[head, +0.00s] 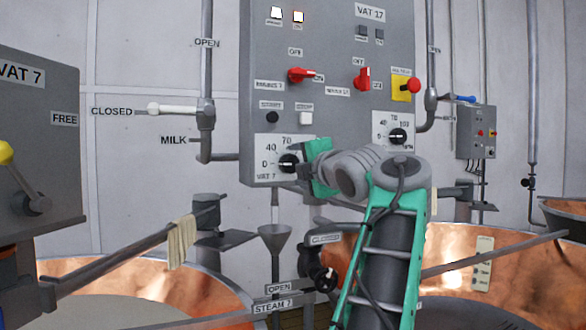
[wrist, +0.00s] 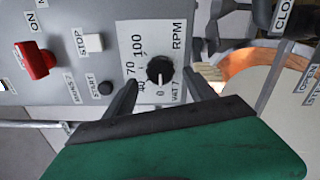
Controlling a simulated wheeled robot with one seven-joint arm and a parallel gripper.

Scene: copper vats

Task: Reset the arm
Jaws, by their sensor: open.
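My gripper (head: 300,155) is at the lower left of the grey VAT 17 control panel (head: 335,25), in front of the VAT 7 RPM dial plate. It is open. In the wrist view its two dark fingers (wrist: 160,80) stand apart, one on each side of the black dial knob (wrist: 160,70), with visible gaps. How far the fingertips are from the panel face is hard to tell. The knob's white mark appears to face the 0. In the head view the same knob (head: 289,163) shows just left of my gripper. My arm reaches up from the lower right.
A second dial (head: 397,136) is to the right. A funnel (head: 275,240), a valve (head: 322,278) and copper vats (head: 150,278) lie below. A cloth (head: 182,243) hangs on a bar.

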